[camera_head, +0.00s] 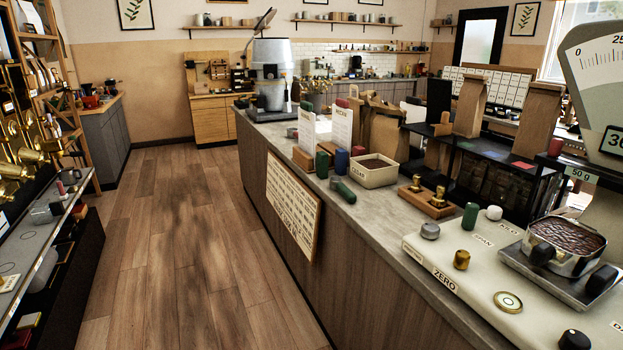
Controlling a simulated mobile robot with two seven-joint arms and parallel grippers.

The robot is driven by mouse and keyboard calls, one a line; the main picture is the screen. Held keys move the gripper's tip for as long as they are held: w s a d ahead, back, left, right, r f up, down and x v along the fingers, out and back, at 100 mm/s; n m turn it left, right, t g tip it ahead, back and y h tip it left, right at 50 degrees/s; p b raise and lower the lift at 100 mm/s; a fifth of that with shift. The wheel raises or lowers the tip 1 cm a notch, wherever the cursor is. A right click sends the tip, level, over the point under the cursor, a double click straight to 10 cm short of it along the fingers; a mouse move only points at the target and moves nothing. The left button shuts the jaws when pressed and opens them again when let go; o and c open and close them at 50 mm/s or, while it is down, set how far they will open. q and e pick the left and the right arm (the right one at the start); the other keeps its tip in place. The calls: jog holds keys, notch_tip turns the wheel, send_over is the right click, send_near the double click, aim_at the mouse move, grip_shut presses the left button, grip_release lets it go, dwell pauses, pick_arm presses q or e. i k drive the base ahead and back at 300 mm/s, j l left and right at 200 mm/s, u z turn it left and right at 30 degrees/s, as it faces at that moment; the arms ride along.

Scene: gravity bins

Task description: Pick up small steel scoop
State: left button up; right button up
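I cannot pick out a small steel scoop with certainty. A steel pan (566,240) full of dark beans sits on the platform of the cream scale (462,285) at the right. Brass scoop-like pieces (18,165) hang on the rack at the left edge. Small metal items (68,180) stand on the left shelf, too small to tell apart. Neither of my grippers shows in the head view.
A long counter (385,215) runs from the back middle to the front right. It carries a grinder (272,75), a cream bin (374,171), paper bags (471,105) and coloured cylinders (342,190). The wooden floor aisle (190,240) is clear. A shelf unit (45,245) borders it on the left.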

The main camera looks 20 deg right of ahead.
aim_at(336, 184)
jog(key=i+z, duration=0.1)
jog(key=i, duration=0.65)
jog(key=i+j+z, duration=0.1)
jog(key=i, duration=0.6)
